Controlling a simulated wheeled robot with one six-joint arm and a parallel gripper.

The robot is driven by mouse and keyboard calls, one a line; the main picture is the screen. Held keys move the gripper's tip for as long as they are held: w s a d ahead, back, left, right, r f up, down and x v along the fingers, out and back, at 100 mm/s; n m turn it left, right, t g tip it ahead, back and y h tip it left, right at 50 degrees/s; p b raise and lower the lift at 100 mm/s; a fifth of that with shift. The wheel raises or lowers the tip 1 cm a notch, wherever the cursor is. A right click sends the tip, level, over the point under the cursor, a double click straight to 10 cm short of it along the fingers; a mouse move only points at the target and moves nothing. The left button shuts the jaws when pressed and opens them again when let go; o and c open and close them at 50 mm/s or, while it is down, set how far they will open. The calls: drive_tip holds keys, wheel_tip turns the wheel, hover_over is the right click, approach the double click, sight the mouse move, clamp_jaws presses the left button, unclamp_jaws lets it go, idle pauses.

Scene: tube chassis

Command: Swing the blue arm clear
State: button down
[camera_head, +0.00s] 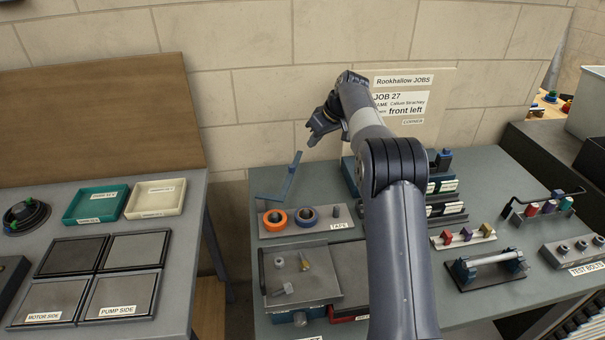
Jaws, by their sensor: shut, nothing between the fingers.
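The blue arm (291,178) is a thin blue bar at the back left of the right-hand bench. It slants up from a flat blue piece (268,197) at its lower end. My gripper (312,143) is shut and empty. It hangs just above and to the right of the blue arm's upper end, seemingly apart from it; the exact gap in depth cannot be told. My own arm hides part of the middle of the bench and the job sign behind it.
A grey tray (326,282) with bolts is nearer. A gap separates the left bench (190,225).

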drive_tip(key=s+d+f+m+t+b, duration=0.25)
drive_tip(key=s+m+b, duration=0.35)
drive_tip(key=m, duration=0.4)
drive_tip(key=shift+h, duration=0.3)
drive_tip(key=shift+w+a+f+p, duration=0.55)
drive_tip(key=shift+w+a+f, duration=0.5)
drive_tip(key=shift+f, duration=0.2)
drive_tip(key=shift+w+a+f+p, duration=0.55)
drive_tip(key=shift+w+a+f, duration=0.5)
drive_tip(key=shift+f, duration=0.2)
drive_tip(key=shift+w+a+f+p, duration=0.55)
drive_tip(key=shift+w+a+f, duration=0.5)
drive_tip(key=shift+f, duration=0.2)
